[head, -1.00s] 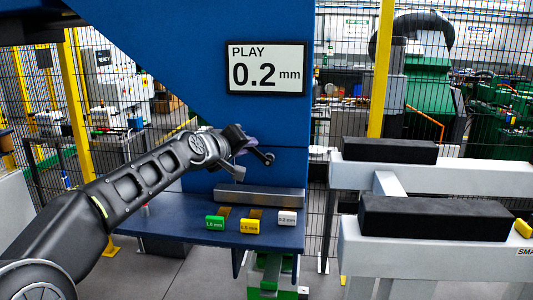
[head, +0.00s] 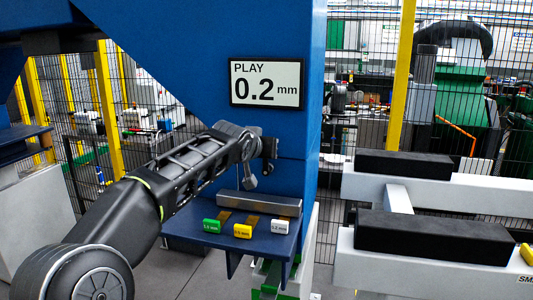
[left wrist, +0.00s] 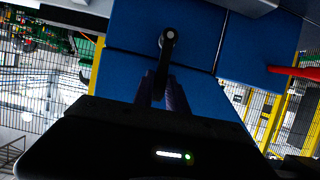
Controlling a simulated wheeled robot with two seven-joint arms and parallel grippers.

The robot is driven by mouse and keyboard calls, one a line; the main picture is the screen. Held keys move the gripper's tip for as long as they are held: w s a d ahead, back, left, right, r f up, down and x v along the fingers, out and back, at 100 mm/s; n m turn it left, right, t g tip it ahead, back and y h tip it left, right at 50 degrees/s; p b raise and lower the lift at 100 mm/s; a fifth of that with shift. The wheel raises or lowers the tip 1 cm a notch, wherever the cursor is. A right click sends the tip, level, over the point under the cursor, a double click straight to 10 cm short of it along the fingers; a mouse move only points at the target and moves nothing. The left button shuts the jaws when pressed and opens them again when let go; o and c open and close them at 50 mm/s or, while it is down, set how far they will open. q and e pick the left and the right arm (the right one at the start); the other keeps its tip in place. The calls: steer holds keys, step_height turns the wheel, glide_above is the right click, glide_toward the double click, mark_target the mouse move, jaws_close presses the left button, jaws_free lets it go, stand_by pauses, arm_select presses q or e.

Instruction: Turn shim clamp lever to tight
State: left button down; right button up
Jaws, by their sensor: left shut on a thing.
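The dark shim clamp lever (left wrist: 168,48) shows in the left wrist view against a blue panel, with a round light-grey end at its top. My left gripper (left wrist: 163,92) is shut on the lever's lower part. In the head view my left gripper (head: 249,165) is at the blue column's face, above the shelf; my wrist hides much of the lever there, and its exact angle is hard to tell. A display (head: 267,83) on the column reads "PLAY 0.2 mm". My right gripper is in neither view.
Below, a blue shelf (head: 222,240) carries a grey metal bar (head: 258,204) and green (head: 211,226), yellow (head: 243,231) and white (head: 280,227) shim tabs. Grey beams with black pads (head: 430,237) stand at the right. A wire fence is behind.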

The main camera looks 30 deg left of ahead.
arm_select(q)
steer(key=shift+d, duration=0.15)
stand_by(0.3)
steer(key=c, duration=1.3)
jaws_free()
steer(key=shift+w, duration=0.1)
steer(key=shift+c, duration=0.2)
steer(key=b+v, duration=0.3)
steer(key=v, duration=0.5)
steer(key=shift+w+d, duration=0.1)
